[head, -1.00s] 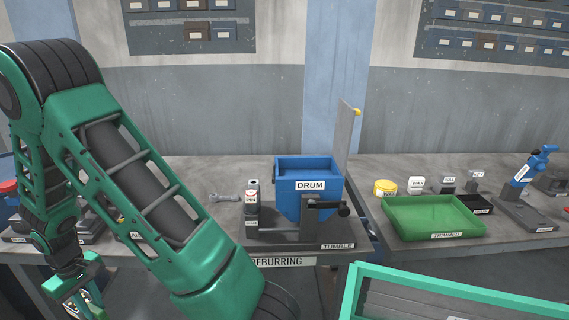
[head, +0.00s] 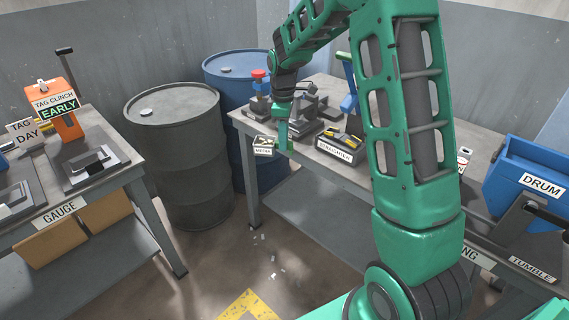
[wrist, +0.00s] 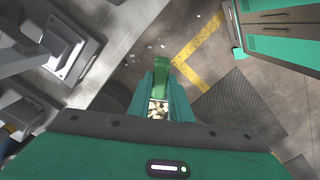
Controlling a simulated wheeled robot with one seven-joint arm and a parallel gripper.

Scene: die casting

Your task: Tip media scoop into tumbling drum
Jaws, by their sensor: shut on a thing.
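My gripper (wrist: 160,92) is shut on the green media scoop (wrist: 159,72). Pale media chips (wrist: 157,108) show between the fingers in the wrist view. In the head view my gripper (head: 284,132) is over the front edge of the far table, beside a small box labelled MEDIA (head: 263,148). The scoop's exact outline is hard to make out there. The blue tumbling drum (head: 530,180) stands at the right edge of the head view, well away from my gripper and partly cut off.
Pale chips (head: 272,274) lie scattered on the floor, also in the wrist view (wrist: 150,48). A STRAIGHTEN fixture (head: 340,145) stands right of my gripper. Grey and blue barrels (head: 182,150) stand behind. The gauge table (head: 90,190) is at left. Open floor lies between the tables.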

